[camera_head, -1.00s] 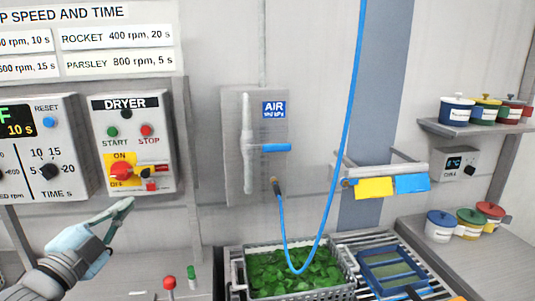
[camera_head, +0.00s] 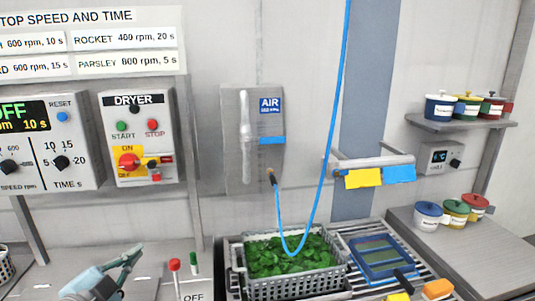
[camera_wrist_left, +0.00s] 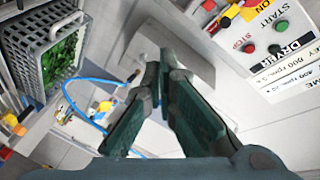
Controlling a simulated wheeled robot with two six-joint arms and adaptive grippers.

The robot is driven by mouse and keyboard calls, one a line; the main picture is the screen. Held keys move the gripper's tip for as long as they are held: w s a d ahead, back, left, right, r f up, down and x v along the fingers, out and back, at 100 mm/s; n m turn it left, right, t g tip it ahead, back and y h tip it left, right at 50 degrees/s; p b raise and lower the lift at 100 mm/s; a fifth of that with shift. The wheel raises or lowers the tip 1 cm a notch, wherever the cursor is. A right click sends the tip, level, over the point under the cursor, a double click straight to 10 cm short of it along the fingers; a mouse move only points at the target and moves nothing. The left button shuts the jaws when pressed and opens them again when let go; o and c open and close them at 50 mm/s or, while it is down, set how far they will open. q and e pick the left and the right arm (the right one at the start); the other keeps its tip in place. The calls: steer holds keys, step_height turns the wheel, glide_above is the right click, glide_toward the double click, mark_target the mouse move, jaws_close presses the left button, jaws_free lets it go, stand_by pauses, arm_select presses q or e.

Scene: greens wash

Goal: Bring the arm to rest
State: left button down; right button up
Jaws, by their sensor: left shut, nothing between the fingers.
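My left gripper (camera_head: 130,262) is low at the left of the head view, below the dryer panel (camera_head: 140,95) and clear of it. Its dark green fingers are together with nothing between them, which also shows in the left wrist view (camera_wrist_left: 164,72). The arm comes in from the bottom left, its wrist partly cut off by the frame edge. My right gripper does not show.
A grey basket (camera_head: 290,289) of greens stands right of centre, with a blue hose (camera_head: 321,170) hanging over it. Lidded pots (camera_head: 428,216) sit at right.

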arm_select(q)
steer(key=s+d+f+n+g+y, duration=0.1)
steer(key=s+f+n+g, duration=0.2)
steer(key=s+f, duration=0.45)
steer(key=s+d+f+n+g+y, duration=0.1)
steer(key=s+d+f+n+g, duration=0.3)
steer(key=f, duration=0.7)
steer(key=s+f+n+g+y, duration=0.1)
steer(key=s+f+n+g, duration=0.15)
steer(key=s+f, duration=0.55)
steer(key=s+f+n+g, duration=0.2)
steer(key=s+f+g, duration=0.15)
steer(key=s, duration=0.85)
step_height(320, 180, down, 17)
steer(key=a+g, duration=0.1)
steer(key=a, duration=0.1)
steer(key=s+a+f+g, duration=0.1)
steer(key=s+f, duration=1.2)
steer(key=s, duration=0.2)
steer(key=shift+f, duration=0.35)
steer(key=shift+w+n, duration=0.1)
steer(key=shift+n, duration=0.15)
